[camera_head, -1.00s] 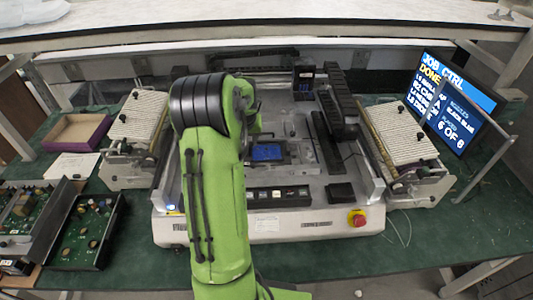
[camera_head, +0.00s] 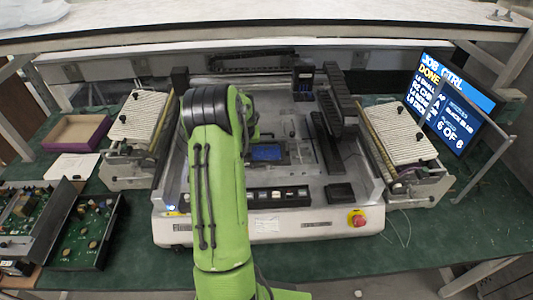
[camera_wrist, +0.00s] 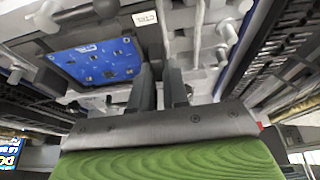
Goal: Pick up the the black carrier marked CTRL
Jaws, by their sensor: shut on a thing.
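The black carrier marked CTRL holds a blue circuit board. In the wrist view the carrier's black frame (camera_wrist: 152,38) fills the upper left, with a white CTRL label on its edge and the blue board (camera_wrist: 100,62) beside it. My gripper (camera_wrist: 161,72) is shut on the carrier's edge close to the label. In the head view the blue board (camera_head: 266,153) shows on the machine bed just right of my green arm. My arm hides the gripper there. I cannot tell whether the carrier is lifted clear of the bed.
The grey machine (camera_head: 285,225) has dark rails (camera_head: 328,145) right of the carrier. A red button (camera_head: 357,217) is at its front right. Slatted racks stand at left (camera_head: 135,118) and right (camera_head: 402,130). A monitor (camera_head: 452,98) is at far right. Open electronics trays (camera_head: 85,232) lie at left.

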